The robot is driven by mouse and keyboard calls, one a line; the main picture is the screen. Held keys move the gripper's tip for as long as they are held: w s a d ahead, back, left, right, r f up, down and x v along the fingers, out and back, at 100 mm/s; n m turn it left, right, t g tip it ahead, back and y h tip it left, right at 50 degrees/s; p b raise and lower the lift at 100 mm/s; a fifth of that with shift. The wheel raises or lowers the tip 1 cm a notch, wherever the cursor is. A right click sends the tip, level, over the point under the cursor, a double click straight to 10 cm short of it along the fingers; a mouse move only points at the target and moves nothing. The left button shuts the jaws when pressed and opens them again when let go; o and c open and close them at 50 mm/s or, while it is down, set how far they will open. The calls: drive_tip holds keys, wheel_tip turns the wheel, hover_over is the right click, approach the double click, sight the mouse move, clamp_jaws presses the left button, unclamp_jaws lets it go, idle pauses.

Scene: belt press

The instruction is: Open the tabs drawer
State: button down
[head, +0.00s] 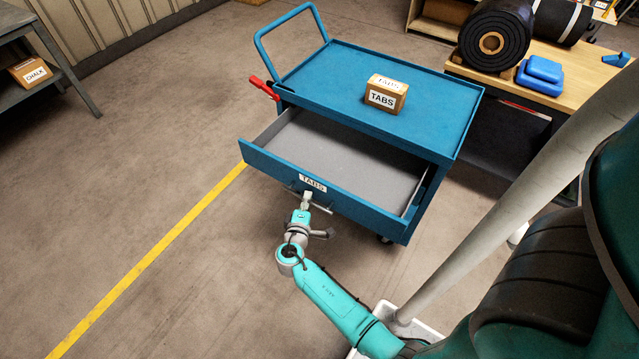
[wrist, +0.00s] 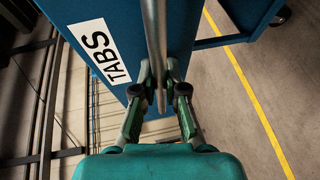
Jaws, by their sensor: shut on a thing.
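The tabs drawer (head: 345,191) is a blue drawer in the blue cart, labelled TABS on its front. It stands pulled out, and its grey inside shows empty. The drawer front (wrist: 128,22) with its TABS label also shows in the wrist view. My gripper (head: 306,197) is at the drawer's front below the label. In the wrist view my gripper (wrist: 159,88) is shut on the drawer's bar handle (wrist: 156,40), one finger on each side of it.
A box labelled TABS (head: 386,93) stands on the cart top (head: 330,75). A wooden bench (head: 570,75) with black rolls and blue items is at the right. A grey table (head: 45,55) with a CHALK box (head: 30,72) is at the far left. Floor left of the cart is clear.

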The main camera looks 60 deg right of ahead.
drive_tip(key=a, duration=0.6)
drive_tip(key=shift+a, duration=0.25)
drive_tip(key=shift+s, duration=0.1)
drive_tip(key=c, duration=1.2)
unclamp_jaws()
drive_tip(key=v, duration=1.2)
